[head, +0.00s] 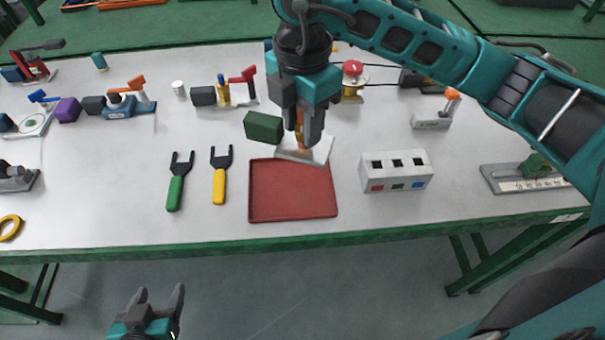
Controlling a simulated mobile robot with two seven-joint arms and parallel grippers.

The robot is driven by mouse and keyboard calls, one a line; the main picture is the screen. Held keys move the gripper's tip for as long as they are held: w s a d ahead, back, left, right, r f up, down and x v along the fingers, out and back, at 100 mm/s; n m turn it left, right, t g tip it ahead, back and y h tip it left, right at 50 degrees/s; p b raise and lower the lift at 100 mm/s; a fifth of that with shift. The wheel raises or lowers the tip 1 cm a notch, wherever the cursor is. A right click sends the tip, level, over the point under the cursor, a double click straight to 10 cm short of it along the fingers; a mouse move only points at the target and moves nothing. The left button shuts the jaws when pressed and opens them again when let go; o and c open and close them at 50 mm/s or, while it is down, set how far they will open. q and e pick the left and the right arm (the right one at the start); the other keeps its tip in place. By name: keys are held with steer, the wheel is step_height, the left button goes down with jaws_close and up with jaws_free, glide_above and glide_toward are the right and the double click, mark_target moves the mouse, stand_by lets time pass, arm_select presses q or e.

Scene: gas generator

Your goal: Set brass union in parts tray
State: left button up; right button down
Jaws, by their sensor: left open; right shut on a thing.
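My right gripper (301,138) reaches down over the middle of the table. It is shut on a small orange-brown piece, the brass union (299,128), mostly hidden between the fingers. The red parts tray (292,216) lies flat and empty near the table's front edge. The union is above and behind the tray's back edge, over a white plate (321,153); whether it touches the plate I cannot tell. My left gripper (160,301) is open and empty, low in front of the table.
A green block (263,127) stands just left of my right gripper. Green (175,192) and yellow (219,186) wrenches lie left of the tray. A white box with square openings (396,171) stands to its right. Several valves and fittings line the table's back.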

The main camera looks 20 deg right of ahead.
step_height(320, 180, down, 13)
steer(key=shift+r+b, duration=0.15)
steer(key=shift+b, duration=0.2)
steer(key=c, duration=0.7)
jaws_free()
steer(key=shift+c, duration=0.2)
step_height(320, 180, up, 12)
steer(key=shift+s, duration=0.1)
stand_by(0.3)
